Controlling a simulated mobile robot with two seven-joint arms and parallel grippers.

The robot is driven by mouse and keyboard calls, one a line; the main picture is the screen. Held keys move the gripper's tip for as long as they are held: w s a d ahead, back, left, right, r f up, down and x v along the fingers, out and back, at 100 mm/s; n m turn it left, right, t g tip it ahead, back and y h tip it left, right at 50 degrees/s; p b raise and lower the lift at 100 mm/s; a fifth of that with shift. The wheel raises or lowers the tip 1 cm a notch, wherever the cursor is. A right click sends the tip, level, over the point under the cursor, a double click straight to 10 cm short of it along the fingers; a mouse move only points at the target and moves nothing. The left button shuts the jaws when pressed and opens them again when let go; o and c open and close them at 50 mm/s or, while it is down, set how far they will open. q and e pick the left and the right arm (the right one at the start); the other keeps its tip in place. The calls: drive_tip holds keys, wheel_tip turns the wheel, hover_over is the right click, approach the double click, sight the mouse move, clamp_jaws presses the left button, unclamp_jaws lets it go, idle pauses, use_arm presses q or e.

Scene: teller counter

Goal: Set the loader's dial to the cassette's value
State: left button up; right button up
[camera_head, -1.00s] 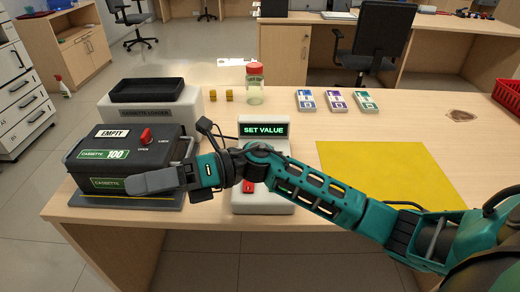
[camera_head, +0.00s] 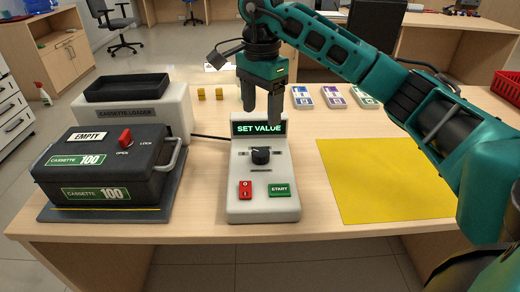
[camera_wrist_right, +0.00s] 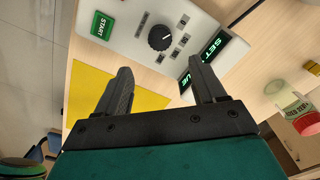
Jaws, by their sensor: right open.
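The loader's control unit (camera_head: 240,205) is a white box with a green-lit display (camera_head: 259,128) reading "SET VALUE". Its black dial (camera_head: 261,156) sits below the display, and the dial also shows in the right wrist view (camera_wrist_right: 161,38). The black cassette (camera_head: 110,172) on the left carries green labels reading "CASSETTE 100". My right gripper (camera_head: 262,115) is open and empty above the unit, pointing down, with its fingers near the display and apart from the dial. My left gripper is not in view.
A red switch (camera_head: 245,190) and green START button (camera_head: 279,190) lie below the dial. The cassette loader (camera_head: 172,117) stands behind the cassette. A yellow mat (camera_head: 370,180) lies right. Several banded bundles and a red-lidded jar (camera_wrist_right: 293,103) are farther back.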

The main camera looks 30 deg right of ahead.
sight(261, 152)
wheel_tip(261, 152, down, 11)
drive_tip(key=shift+b, duration=0.95)
drive_tip(key=shift+a, duration=0.1)
drive_tip(key=shift+c, duration=0.4)
drive_tip(key=c, duration=1)
